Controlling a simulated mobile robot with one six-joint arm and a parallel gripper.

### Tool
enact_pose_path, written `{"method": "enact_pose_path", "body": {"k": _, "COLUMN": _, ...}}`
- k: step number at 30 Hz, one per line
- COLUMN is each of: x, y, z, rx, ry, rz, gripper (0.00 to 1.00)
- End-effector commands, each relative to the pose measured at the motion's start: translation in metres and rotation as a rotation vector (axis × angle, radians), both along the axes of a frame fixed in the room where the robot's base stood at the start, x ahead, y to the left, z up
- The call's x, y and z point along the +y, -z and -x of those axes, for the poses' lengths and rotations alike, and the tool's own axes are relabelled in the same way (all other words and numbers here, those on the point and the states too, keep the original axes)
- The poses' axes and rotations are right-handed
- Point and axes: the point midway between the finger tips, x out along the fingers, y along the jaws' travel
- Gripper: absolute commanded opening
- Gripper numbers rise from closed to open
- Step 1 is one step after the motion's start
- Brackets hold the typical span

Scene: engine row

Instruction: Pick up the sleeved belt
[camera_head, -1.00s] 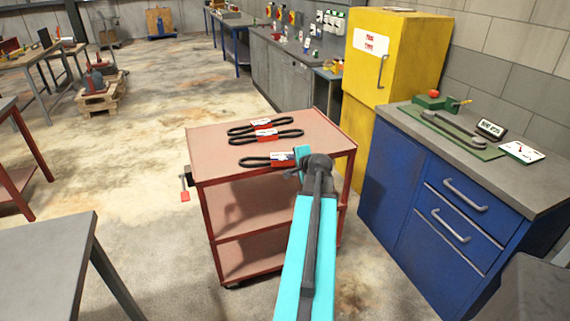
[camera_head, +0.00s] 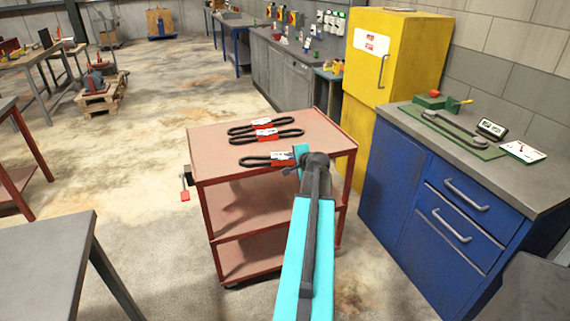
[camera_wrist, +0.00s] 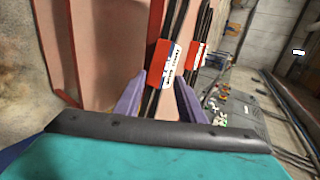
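Three black belts with red and white sleeves lie on the top of the red cart (camera_head: 218,143). The nearest sleeved belt (camera_head: 280,159) reaches toward my gripper at its right end. Two more, the middle belt (camera_head: 266,134) and the far belt (camera_head: 262,122), lie close together behind it. In the wrist view my gripper (camera_wrist: 159,80) is open, its two purple fingers on either side of a sleeved belt (camera_wrist: 166,62). I cannot tell whether they touch it. Another sleeved belt (camera_wrist: 196,56) lies beyond, to the right. My arm hides the fingers in the head view.
A yellow cabinet (camera_head: 396,60) and a blue drawer cabinet (camera_head: 420,190) stand right of the cart. A grey table (camera_head: 45,250) is at front left. Open floor (camera_head: 150,230) lies left of the cart.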

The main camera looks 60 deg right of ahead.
Motion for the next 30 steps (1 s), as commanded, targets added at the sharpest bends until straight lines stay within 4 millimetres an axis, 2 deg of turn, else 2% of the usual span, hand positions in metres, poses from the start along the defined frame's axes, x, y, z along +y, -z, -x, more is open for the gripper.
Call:
{"method": "enact_pose_path", "body": {"k": 18, "x": -0.031, "y": 0.032, "z": -0.040, "rx": 0.000, "ry": 0.001, "rz": -0.001, "gripper": 0.36}}
{"method": "enact_pose_path", "body": {"k": 30, "x": -0.035, "y": 0.035, "z": -0.046, "rx": 0.000, "ry": 0.001, "rz": 0.000, "gripper": 0.36}}
